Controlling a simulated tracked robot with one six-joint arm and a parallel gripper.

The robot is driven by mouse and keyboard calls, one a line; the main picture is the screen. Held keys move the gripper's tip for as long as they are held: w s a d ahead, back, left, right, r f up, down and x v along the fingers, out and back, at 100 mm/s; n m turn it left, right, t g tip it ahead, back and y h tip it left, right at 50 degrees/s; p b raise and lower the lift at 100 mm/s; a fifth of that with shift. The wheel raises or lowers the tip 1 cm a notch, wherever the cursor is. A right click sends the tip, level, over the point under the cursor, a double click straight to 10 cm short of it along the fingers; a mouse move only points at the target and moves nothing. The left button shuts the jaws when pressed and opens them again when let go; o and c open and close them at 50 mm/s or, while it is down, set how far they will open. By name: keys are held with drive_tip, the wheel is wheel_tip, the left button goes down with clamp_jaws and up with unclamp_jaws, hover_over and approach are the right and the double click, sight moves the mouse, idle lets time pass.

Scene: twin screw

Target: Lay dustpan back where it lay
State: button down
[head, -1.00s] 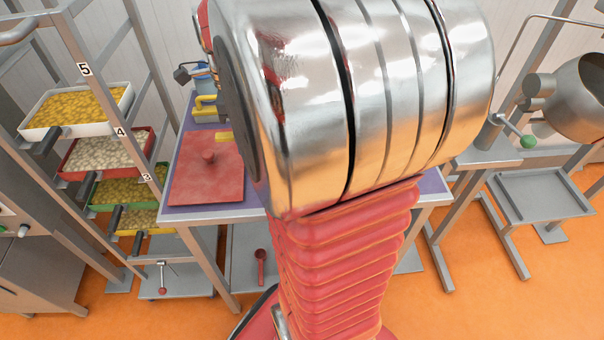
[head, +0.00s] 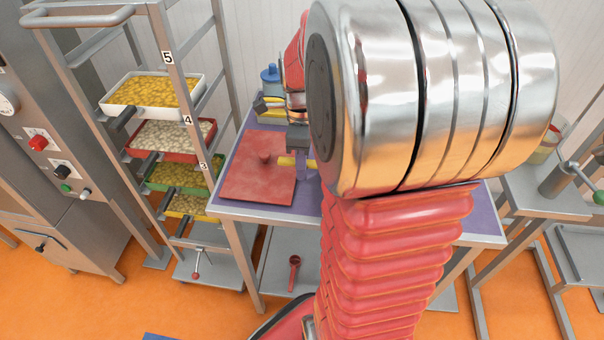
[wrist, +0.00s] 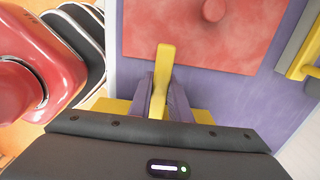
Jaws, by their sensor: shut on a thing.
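The yellow dustpan is gripped by its handle (wrist: 163,60) in the wrist view. My gripper (wrist: 160,95), with purple fingers, is shut on it. Yellow parts of its body show on both sides below the fingers; the rest is hidden behind my gripper. In the head view the yellow handle (head: 287,161) points left over the red board's right edge, and my gripper (head: 301,163) is partly hidden by my arm. The dustpan is above the purple table top (head: 268,210); I cannot tell whether it touches it.
A red board with a knob (head: 250,185) lies on the table's left part. A grey and yellow item (wrist: 300,55) lies right of the board in the wrist view. A blue container (head: 270,78) stands at the back. A rack with trays (head: 165,135) stands left.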

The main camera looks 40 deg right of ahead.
drive_tip(key=shift+f, duration=1.7)
drive_tip(key=c, duration=1.6)
unclamp_jaws()
drive_tip(key=shift+c, duration=0.2)
wheel_tip(320, 180, up, 12)
drive_tip(key=shift+r, duration=0.1)
drive_tip(key=shift+a, duration=0.1)
